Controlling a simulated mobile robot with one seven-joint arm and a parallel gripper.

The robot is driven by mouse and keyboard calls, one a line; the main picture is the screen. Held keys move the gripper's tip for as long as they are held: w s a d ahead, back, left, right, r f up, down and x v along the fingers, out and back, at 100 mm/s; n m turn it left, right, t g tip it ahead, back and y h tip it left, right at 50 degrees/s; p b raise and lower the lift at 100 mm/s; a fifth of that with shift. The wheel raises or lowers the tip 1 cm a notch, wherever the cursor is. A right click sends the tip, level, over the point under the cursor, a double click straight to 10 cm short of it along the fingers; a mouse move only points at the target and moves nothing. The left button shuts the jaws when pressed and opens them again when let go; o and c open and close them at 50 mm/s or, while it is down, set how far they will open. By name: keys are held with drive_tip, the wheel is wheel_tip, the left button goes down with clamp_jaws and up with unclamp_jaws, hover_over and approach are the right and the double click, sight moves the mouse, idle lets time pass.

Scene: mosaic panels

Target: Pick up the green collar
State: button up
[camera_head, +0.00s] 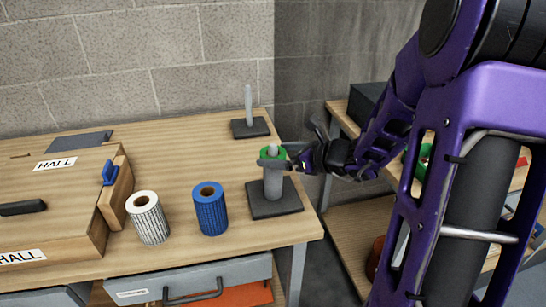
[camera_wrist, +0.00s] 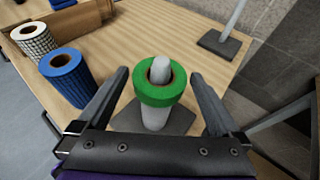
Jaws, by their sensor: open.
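The green collar (camera_wrist: 160,82) is a short ring around the top of a thick grey post (camera_wrist: 155,117) on a dark square base. In the head view the collar (camera_head: 273,153) sits at the post's top, above its base (camera_head: 275,198), partly hidden by my gripper. My gripper (camera_head: 290,163) reaches in from the right at about collar height. In the wrist view my gripper's two fingers (camera_wrist: 161,88) are open, one on each side of the collar, with gaps between them and it.
A blue roll (camera_head: 210,210) and a white patterned roll (camera_head: 148,218) stand left of the post. A thin post on a dark base (camera_head: 250,127) stands behind. A wooden box labelled HALL (camera_head: 60,200) fills the table's left. A second bench (camera_head: 340,215) is at right.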

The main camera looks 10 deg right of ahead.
drive_tip(key=shift+w+a+f, duration=0.1)
drive_tip(key=shift+a, duration=0.05)
drive_tip(key=c, duration=1.2)
